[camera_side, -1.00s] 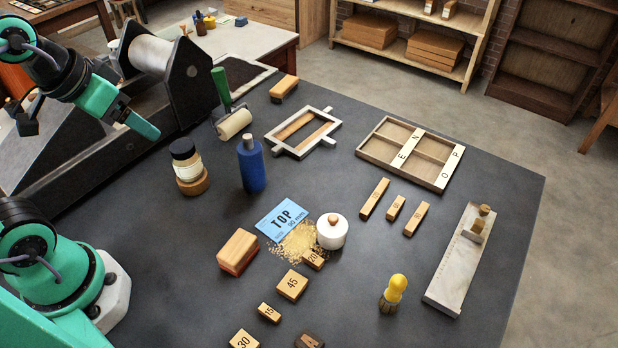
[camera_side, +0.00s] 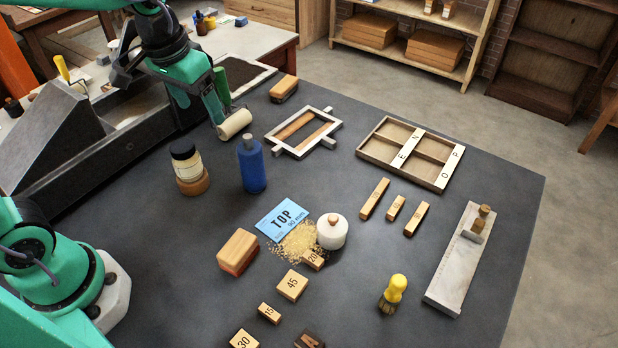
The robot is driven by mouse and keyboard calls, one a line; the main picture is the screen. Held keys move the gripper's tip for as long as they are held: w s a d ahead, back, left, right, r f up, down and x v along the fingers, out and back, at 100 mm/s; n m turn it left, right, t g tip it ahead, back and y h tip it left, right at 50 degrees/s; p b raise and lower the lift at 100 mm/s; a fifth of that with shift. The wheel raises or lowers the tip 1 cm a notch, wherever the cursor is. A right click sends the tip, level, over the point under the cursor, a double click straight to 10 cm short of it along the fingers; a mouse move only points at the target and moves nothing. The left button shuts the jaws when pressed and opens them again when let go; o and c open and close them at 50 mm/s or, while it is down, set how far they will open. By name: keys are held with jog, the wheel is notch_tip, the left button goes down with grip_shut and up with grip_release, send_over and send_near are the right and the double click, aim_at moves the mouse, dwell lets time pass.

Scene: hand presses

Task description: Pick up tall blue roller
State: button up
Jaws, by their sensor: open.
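The tall blue roller (camera_side: 252,170) stands upright on the dark table, left of the picture's middle, with a grey knob on top. My gripper (camera_side: 203,108) is above the table, up and to the left of the blue roller and clear of it. It is open with nothing seen between the jaws. It partly covers the green-handled roller (camera_side: 236,124) behind it.
A dark-capped jar (camera_side: 187,166) stands just left of the blue roller. A blue TOP card (camera_side: 283,219), a white lidded pot (camera_side: 332,232) and several wooden blocks lie to the front right. A metal frame (camera_side: 303,132) lies behind, to the right.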

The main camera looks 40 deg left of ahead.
jog(key=g, duration=0.2)
send_over(249, 147)
jog(key=f, duration=0.4)
jog(key=a+f, duration=0.1)
jog(key=f, duration=0.1)
jog(key=shift+w+f, duration=0.35)
jog(key=shift+w, duration=0.05)
jog(key=shift+f, duration=0.1)
jog(key=shift+s+d+f, duration=0.1)
jog(key=shift+d+f, duration=0.05)
jog(key=shift+f, duration=3.6)
jog(key=c, duration=1.4)
jog(key=shift+r, duration=0.1)
